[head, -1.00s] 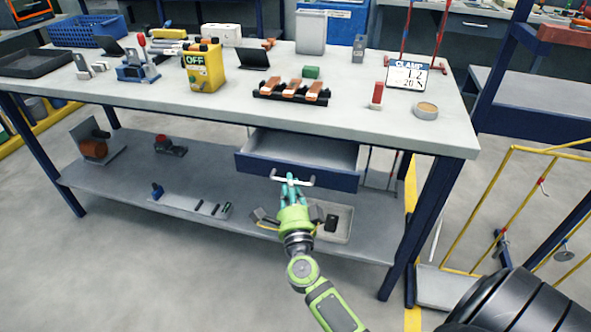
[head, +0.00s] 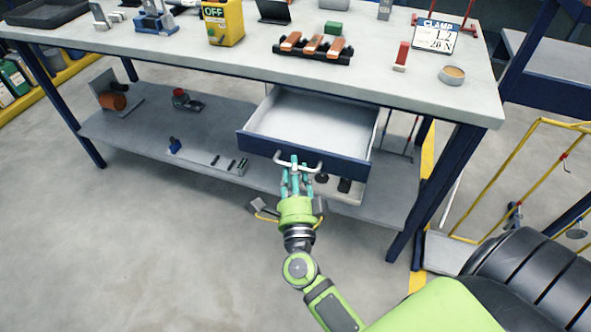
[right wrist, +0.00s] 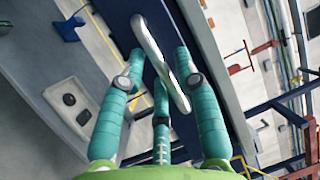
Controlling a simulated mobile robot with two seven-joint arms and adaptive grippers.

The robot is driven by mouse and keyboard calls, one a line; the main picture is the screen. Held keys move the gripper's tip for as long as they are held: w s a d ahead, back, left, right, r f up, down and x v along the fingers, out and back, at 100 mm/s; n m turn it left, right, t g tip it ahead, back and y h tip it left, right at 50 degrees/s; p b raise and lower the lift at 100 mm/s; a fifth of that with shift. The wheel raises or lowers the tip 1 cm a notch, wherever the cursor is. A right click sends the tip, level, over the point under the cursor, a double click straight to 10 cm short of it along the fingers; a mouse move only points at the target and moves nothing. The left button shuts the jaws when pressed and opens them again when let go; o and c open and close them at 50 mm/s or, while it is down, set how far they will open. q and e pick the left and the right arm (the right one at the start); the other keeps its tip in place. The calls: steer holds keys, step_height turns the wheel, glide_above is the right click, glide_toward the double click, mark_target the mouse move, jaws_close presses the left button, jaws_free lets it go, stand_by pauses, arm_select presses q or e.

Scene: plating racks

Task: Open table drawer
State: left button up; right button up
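The table drawer (head: 309,127) under the workbench top is pulled well out, and its pale, empty inside shows. Its dark blue front (head: 255,144) carries a light bar handle (head: 310,167). My right gripper (head: 295,165) is at this handle, with its teal fingers around the bar. My left gripper is in neither view.
A lower shelf (head: 135,137) with small parts runs below the drawer. A yellow rail (head: 530,150) stands at right. The floor in front is clear.

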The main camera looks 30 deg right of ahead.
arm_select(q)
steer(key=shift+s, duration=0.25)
arm_select(e)
steer(key=v, duration=1.2)
